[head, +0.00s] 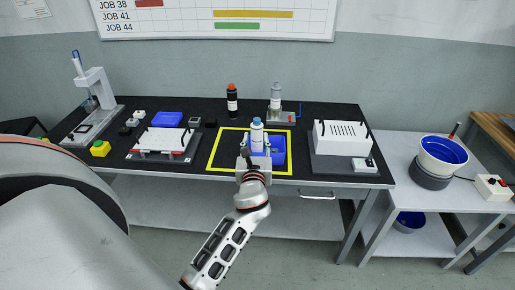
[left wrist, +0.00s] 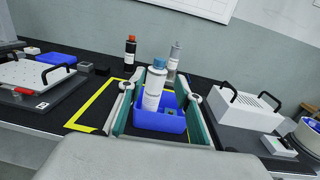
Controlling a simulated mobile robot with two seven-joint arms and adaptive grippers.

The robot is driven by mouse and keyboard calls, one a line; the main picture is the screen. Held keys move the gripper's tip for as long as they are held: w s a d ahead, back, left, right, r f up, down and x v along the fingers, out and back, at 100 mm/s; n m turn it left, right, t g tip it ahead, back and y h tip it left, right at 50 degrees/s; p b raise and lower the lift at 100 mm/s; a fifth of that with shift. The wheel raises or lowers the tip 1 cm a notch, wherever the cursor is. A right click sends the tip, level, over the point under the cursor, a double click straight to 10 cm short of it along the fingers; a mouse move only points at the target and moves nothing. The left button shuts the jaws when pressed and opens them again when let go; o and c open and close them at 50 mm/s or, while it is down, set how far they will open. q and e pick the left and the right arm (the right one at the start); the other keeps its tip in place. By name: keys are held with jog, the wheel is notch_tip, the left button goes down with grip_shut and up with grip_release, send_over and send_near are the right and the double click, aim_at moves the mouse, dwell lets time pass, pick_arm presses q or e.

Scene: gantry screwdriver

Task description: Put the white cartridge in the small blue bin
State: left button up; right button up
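The white cartridge (head: 257,136) has a blue cap and a label, and is nearly upright. In the left wrist view the cartridge (left wrist: 153,90) has its lower end within the outline of the small blue bin (left wrist: 172,125); I cannot tell whether it rests on the floor. The bin (head: 278,158) sits inside a yellow-taped square on the black mat. My left gripper (head: 257,139) is at the bin, its fingers either side of the cartridge. In the left wrist view the gripper (left wrist: 161,80) is open, with a gap right of the cartridge. My right gripper is not in view.
A red-capped black bottle (head: 232,102) and a grey bottle on a stand (head: 276,98) stand behind the bin. A white slotted box (head: 341,138) stands to the right. A white perforated fixture (head: 163,141) and a flat blue tray (head: 167,119) lie to the left.

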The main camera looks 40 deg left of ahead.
pick_arm(q)
jog(key=s+d+f+n+g+h, duration=0.1)
jog(key=s+d+f+n+h, duration=0.4)
jog(key=f, duration=0.5)
jog(key=s+d+f+n+g+h, duration=0.1)
jog(key=s+d+f+n+h, duration=0.2)
jog(key=s+d+f+n, duration=0.5)
jog(key=s+d+f+n+g+h, duration=0.1)
jog(key=s+d+f+n+h, duration=0.1)
jog(key=s+d+f+n, duration=0.2)
jog(key=s+d+f+n+g+h, duration=0.1)
jog(key=s+d+f+n, duration=0.3)
jog(key=s+n, duration=0.4)
jog(key=shift+s+f+h, duration=0.25)
jog(key=shift+s+h, duration=0.3)
jog(key=shift+h, duration=0.25)
